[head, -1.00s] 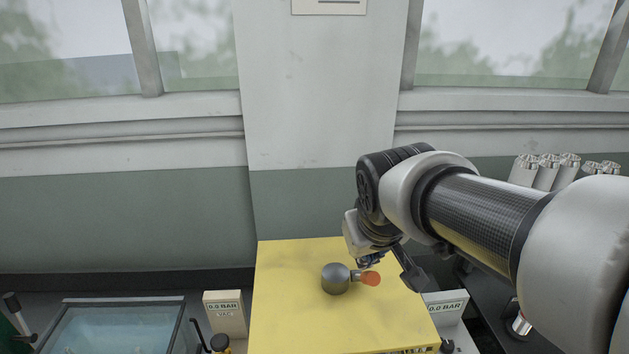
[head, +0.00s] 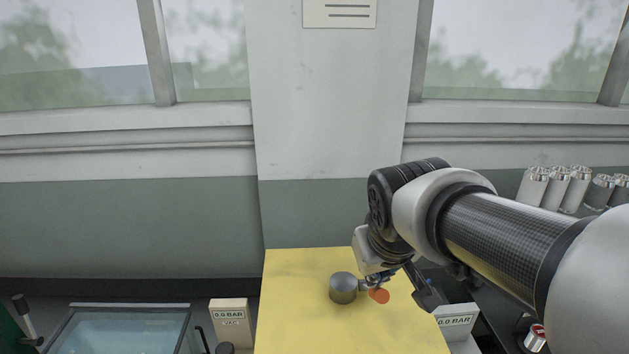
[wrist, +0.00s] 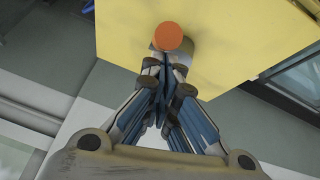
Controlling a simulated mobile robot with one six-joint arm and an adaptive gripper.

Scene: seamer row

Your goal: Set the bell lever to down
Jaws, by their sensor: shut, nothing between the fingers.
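The bell lever is a grey round hub (head: 342,288) with a short arm ending in an orange knob (head: 379,296). It sits on a yellow panel (head: 300,325). In the head view the knob points right and slightly toward the bottom of the picture. My gripper (head: 374,281) is shut and empty, with its fingertips right at the lever arm, on the upper side of the knob. In the wrist view the orange knob (wrist: 168,36) shows just beyond the closed fingertips (wrist: 166,68), and the hub is mostly hidden. Whether the fingers touch the lever I cannot tell.
A glass-lidded unit (head: 120,330) and a gauge box marked 0.0 BAR (head: 229,318) stand left of the yellow panel. Another gauge box (head: 456,321) is at its right. Several metal cans (head: 560,187) stand behind my arm. The wall is close behind.

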